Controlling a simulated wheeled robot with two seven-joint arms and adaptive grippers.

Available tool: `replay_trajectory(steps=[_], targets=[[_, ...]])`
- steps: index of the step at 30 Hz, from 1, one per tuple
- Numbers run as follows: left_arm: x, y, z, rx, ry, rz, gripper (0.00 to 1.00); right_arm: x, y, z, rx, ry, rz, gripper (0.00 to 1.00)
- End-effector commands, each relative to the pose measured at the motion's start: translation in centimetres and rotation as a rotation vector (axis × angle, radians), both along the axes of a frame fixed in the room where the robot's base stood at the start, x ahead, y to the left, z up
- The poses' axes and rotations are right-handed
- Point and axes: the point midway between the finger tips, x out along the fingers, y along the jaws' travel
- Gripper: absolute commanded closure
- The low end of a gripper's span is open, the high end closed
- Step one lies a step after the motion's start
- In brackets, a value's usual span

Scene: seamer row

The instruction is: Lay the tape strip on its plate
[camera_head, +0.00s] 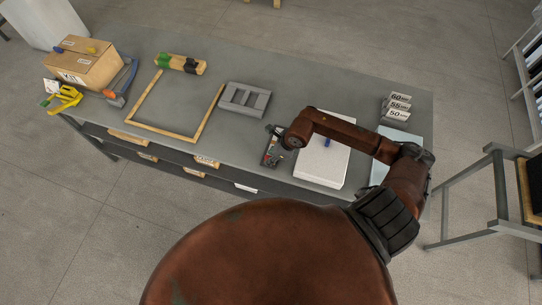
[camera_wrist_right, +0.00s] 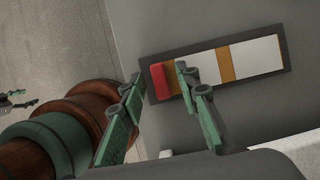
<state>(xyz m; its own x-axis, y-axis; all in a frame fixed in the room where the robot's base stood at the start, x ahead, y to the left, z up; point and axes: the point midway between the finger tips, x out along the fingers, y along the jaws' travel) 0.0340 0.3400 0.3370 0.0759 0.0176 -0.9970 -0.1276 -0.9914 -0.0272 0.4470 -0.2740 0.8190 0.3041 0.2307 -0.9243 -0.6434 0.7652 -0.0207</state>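In the right wrist view, a dark-framed plate (camera_wrist_right: 285,52) lies on the grey table with white and ochre panels. A red piece (camera_wrist_right: 159,84) is at its left end. I cannot tell for certain which part is the tape strip. My right gripper (camera_wrist_right: 161,76) is open; its green fingertips appear on either side of the red piece, with no visible grip. In the head view the right gripper (camera_head: 274,130) is over the dark plate (camera_head: 271,153), which it partly hides. A small green gripper shape, likely my left gripper (camera_wrist_right: 15,101), shows at the wrist view's left edge.
A white slab (camera_head: 320,165) with a blue item (camera_head: 327,142) lies beside the plate, under my right arm. A grey slotted block (camera_head: 245,99), wooden frame (camera_head: 150,130), cardboard box (camera_head: 82,64) and number cards (camera_head: 397,107) share the table (camera_head: 300,86).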

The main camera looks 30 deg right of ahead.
Motion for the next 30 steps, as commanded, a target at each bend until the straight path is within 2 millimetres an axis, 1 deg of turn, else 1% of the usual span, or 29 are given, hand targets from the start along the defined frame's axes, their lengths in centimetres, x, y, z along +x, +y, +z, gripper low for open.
replay_trajectory(steps=[5, 8, 11, 21, 25, 30], targets=[[0.0, 0.0, 0.1, 0.0, 0.0, 0.0, 0.43, 0.0, 0.0, 0.1, 0.0, 0.0, 0.0, 0.7], [0.0, 0.0, 0.2, 0.0, 0.0, 0.0, 0.43, -0.1, -0.2, 0.8, -0.002, -0.001, 0.0, 0.7], [0.0, 0.0, 0.2, 0.0, 0.0, 0.0, 0.43, -0.5, -0.6, 2.2, -0.003, -0.002, 0.002, 0.7], [0.0, 0.0, 0.1, 0.0, 0.0, 0.0, 0.43, -2.7, -2.2, 8.6, -0.003, -0.001, 0.001, 0.7], [0.0, 0.0, 0.1, 0.0, 0.0, 0.001, 0.43, -3.3, -2.6, 10.2, -0.002, -0.002, 0.0, 0.7], [0.0, 0.0, 0.1, 0.0, 0.0, 0.001, 0.43, -3.6, -2.8, 11.2, -0.001, 0.0, 0.0, 0.7]])
